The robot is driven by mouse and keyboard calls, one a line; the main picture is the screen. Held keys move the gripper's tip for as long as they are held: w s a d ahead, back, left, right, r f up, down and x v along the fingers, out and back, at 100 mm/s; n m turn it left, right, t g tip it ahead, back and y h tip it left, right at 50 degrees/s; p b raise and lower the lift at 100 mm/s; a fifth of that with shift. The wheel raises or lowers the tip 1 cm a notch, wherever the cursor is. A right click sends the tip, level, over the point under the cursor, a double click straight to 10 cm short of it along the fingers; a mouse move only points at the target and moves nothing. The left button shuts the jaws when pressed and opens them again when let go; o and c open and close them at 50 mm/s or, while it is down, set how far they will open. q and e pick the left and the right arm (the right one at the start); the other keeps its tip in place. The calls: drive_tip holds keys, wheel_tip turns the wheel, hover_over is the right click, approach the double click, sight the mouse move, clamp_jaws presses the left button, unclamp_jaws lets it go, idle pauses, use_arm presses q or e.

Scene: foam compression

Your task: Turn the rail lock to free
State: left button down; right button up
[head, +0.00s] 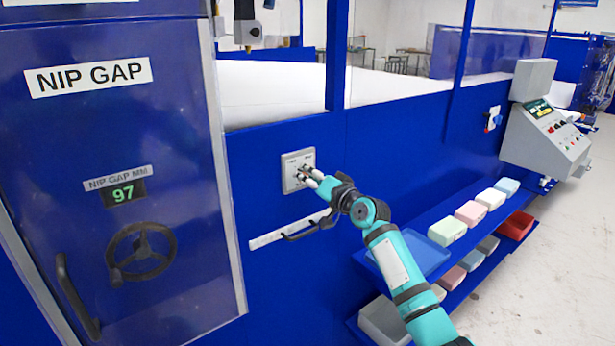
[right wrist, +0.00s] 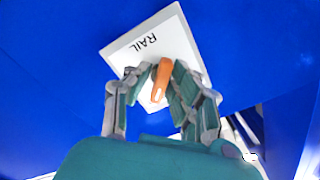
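The rail lock is a white plate (head: 289,182) on the blue machine side, marked RAIL in the right wrist view (right wrist: 140,50). An orange knob (right wrist: 161,80) with a pale mark at one end sticks out from the plate. My right gripper (head: 309,176) is at the plate with its fingers on both sides of the knob, as the right wrist view also shows (right wrist: 162,85). Whether both fingers touch the knob is unclear. In the head view the fingers cover most of the knob, and the plate's small lettering cannot be read. My left gripper is out of view.
A dark handle (head: 305,229) on a pale strip is just below the plate. To the left is the NIP GAP panel (head: 185,95) with a display reading 97 and a handwheel (head: 141,253). Lower right, a blue shelf (head: 392,243) holds several coloured blocks. A control console (head: 545,135) stands farther right.

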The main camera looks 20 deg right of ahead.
drive_tip(key=shift+o, duration=0.9)
drive_tip(key=v, duration=1.2)
